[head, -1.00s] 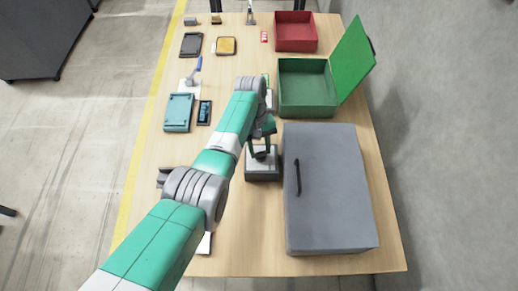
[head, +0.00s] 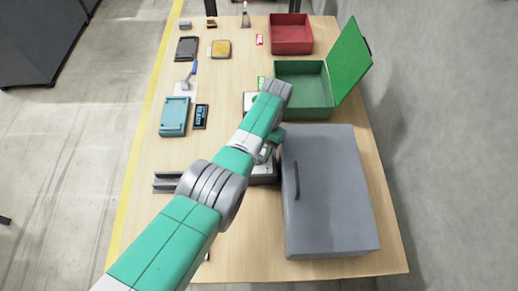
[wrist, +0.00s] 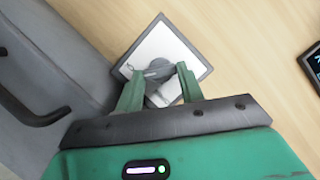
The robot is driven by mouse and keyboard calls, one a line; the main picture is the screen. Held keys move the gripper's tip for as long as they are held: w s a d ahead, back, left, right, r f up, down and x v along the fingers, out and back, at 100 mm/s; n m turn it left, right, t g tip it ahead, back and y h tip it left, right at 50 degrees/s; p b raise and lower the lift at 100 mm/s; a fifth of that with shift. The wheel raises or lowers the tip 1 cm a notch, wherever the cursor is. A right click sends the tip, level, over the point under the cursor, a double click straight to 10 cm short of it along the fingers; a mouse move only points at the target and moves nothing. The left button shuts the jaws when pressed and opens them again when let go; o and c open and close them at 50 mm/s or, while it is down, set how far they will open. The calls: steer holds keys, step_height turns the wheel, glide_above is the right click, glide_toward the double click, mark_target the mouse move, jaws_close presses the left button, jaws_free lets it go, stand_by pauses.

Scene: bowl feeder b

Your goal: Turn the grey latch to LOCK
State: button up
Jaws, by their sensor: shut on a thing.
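The grey latch (wrist: 158,68) sits on a square plate with a white face and dark rim (wrist: 190,50) in the wrist view. My gripper (wrist: 156,76) has its two green fingers closed on the latch's handle, one on each side. A small dark mark shows on the plate's left corner, too small to read. In the head view my arm covers most of the latch. Only part of its grey base (head: 264,174) shows, left of the big grey box.
The big grey box (head: 335,200) with a dark handle stands close on the right. An open green box (head: 300,112) and a red tray (head: 290,45) lie beyond. A teal case (head: 174,116), a small dark screen device (head: 201,116) and a grey channel piece (head: 165,187) lie left.

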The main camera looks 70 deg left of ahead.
steer(key=shift+m+g+y+p, duration=0.3)
steer(key=shift+m+y+p, duration=0.1)
steer(key=shift+m, duration=0.7)
steer(key=shift+d, duration=0.1)
steer(key=o, duration=1)
steer(key=p+v, duration=0.1)
steer(key=v, duration=0.7)
